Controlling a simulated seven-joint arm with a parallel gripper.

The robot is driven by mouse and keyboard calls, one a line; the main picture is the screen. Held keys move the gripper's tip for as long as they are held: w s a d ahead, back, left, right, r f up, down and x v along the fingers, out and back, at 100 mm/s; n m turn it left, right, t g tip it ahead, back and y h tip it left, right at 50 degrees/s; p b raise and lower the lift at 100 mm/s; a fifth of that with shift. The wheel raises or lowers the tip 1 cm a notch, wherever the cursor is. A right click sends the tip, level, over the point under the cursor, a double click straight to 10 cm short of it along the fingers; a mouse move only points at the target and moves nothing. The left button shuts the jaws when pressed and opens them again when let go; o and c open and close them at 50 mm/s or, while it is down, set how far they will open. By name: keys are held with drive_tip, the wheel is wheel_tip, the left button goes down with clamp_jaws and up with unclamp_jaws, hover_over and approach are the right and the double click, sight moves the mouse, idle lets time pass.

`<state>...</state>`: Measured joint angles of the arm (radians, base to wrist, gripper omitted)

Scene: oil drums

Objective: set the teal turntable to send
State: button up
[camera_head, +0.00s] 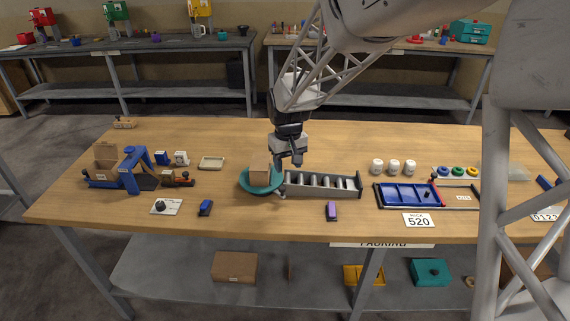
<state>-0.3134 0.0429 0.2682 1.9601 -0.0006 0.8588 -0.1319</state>
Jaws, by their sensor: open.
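The teal turntable (247,186) is a round dish-like disc on the wooden table, left of a grey roller track. A brown cardboard box (260,171) sits on it. My gripper (295,163) points down just right of the box, over the track's left end near the turntable's rim. It is open and looks empty. It seems apart from the box, but contact cannot be told. A small part at the turntable's front right edge, near the track, is too small to make out. No send marking can be read.
The roller track (322,185) runs right from the turntable. A blue frame device (133,168) stands left. Blue (205,208) and purple (331,211) blocks lie in front.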

sight(282, 186)
drive_tip(key=shift+w+a+f, duration=0.75)
drive_tip(key=shift+a+f, duration=0.1)
drive_tip(key=shift+a, duration=0.1)
drive_tip(key=shift+f, duration=3.9)
drive_tip(key=shift+c, duration=0.3)
clamp_jaws()
